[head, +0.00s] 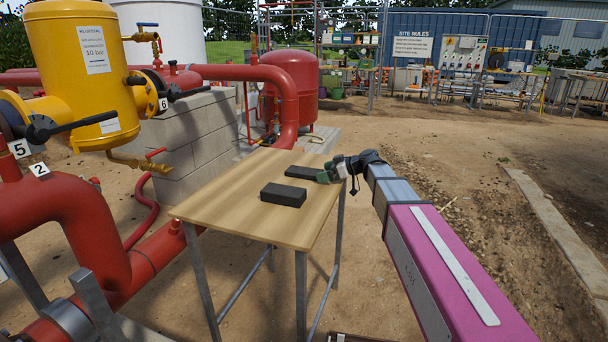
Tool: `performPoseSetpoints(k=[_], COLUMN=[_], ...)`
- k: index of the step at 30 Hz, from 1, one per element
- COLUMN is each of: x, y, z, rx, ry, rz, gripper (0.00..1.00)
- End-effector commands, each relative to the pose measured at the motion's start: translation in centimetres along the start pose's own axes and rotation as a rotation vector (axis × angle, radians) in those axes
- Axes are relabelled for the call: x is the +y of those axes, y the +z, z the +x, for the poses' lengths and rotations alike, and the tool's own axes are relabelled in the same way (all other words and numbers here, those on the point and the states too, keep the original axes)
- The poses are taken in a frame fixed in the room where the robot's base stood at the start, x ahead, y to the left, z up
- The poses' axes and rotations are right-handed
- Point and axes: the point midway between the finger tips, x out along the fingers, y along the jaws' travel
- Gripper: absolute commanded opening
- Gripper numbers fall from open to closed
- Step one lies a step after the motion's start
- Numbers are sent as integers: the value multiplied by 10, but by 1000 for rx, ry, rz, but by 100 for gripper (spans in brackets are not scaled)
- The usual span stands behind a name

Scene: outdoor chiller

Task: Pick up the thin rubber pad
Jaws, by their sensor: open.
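Two dark pads lie on a wooden-topped table (222,208). The far one, a thin rubber pad (301,171), lies flat near the table's right side. The nearer one, a thicker dark block (283,195), lies a little in front and to the left of it. My gripper (321,178) is at the right end of the thin pad, low over the table top. Its jaws are open, with their tips small in the picture. I cannot tell whether they touch the pad or reach around it.
Red pipes (65,235) and a yellow tank (82,70) stand left of the table. A grey block wall (190,140) and a red tank (318,100) stand behind it. Bare ground lies to the right, with a concrete kerb (562,235).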

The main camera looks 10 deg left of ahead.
Motion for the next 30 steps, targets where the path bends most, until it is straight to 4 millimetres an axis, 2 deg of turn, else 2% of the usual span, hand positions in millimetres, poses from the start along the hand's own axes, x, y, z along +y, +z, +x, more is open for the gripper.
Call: performPoseSetpoints(k=[3,6,12,13,18,30], x=[0,0,0,0,-1,-2], y=[-1,0,2,2,3,3], z=[19,28,30,30,31,30], rx=[0,-1,-6,-7,-7,-7], ry=[-1,-1,-2,-2,-4,-9], rz=[0,0,0,0,1,4], gripper=[100,100,100,96,44,44])
